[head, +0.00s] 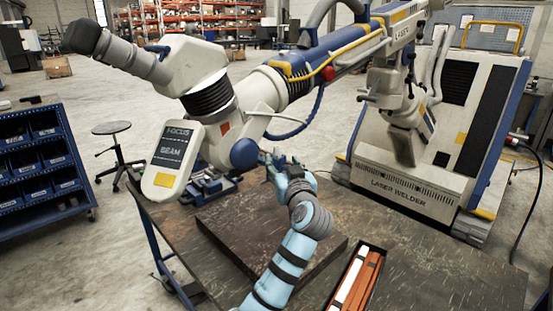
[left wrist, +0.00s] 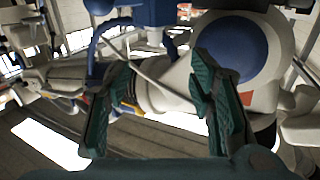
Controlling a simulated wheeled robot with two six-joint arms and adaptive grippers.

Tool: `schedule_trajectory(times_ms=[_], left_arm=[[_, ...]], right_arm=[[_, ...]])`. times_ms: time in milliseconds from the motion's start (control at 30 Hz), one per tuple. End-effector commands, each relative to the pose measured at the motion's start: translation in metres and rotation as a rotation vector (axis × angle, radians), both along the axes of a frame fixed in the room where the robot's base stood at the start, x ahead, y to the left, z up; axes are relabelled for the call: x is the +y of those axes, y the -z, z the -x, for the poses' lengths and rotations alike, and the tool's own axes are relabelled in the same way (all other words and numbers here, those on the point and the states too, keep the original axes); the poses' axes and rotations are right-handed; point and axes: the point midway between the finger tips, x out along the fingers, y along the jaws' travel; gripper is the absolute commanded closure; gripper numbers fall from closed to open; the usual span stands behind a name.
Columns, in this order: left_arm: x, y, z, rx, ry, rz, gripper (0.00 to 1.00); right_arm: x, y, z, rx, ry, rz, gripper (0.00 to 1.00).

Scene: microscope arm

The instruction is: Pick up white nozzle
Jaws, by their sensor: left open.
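My left gripper (head: 270,160) is raised above the work table, just under the laser welder's head (head: 215,130). In the left wrist view the left gripper (left wrist: 160,78) is open, with its two dark green fingers spread apart. A pale, ribbed cylindrical part (left wrist: 150,95) shows between and beyond the fingers, joined to a white housing with a blue disc (left wrist: 243,48). I cannot tell whether this part is the white nozzle. No contact between the fingers and it can be made out. In the head view the space at the fingertips is small and partly hidden by my wrist.
The table (head: 440,285) carries a dark raised plate (head: 240,240) and a black box (head: 378,250) with orange and white strips. The welder's control panel (head: 174,150) hangs left of my gripper. A blue bin rack (head: 40,160) and a stool (head: 112,128) stand left.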

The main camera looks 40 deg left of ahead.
Motion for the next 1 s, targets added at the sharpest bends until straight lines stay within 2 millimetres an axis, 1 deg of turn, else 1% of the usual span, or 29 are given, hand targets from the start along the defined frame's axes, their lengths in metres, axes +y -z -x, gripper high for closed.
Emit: schedule_trajectory(times_ms=[33,100,267,400,467,533,700,767,1000], left_arm=[[0.01,-0.002,-0.006,0.004,-0.003,-0.002,0.51],[0.02,-0.001,-0.014,0.004,-0.002,0.0,0.51],[0.034,-0.001,-0.027,0.004,-0.001,0.002,0.51],[0.054,-0.002,-0.047,0.005,-0.001,0.001,0.51],[0.061,-0.001,-0.052,0.004,0.0,0.002,0.51],[0.066,0.0,-0.055,0.005,0.0,0.003,0.51],[0.065,0.0,-0.055,0.003,0.002,0.003,0.51],[0.065,0.0,-0.055,0.003,0.002,0.003,0.59],[0.065,0.0,-0.055,0.003,0.002,0.003,0.98]], right_arm=[[0.0,-0.003,0.0,0.0,0.0,0.0,1.0],[0.0,-0.004,0.0,0.0,0.0,0.0,1.0],[0.0,-0.007,0.0,0.0,0.0,0.0,1.0],[0.0,-0.012,0.0,0.0,0.0,0.0,1.0],[0.0,-0.013,0.0,0.0,0.0,0.0,1.0],[0.0,-0.013,0.0,0.0,0.0,0.0,1.0],[0.0,-0.012,0.0,0.0,0.0,0.0,1.0],[0.0,-0.012,0.0,0.0,0.0,0.0,1.0],[0.0,-0.012,0.0,0.0,0.0,0.0,1.0]])
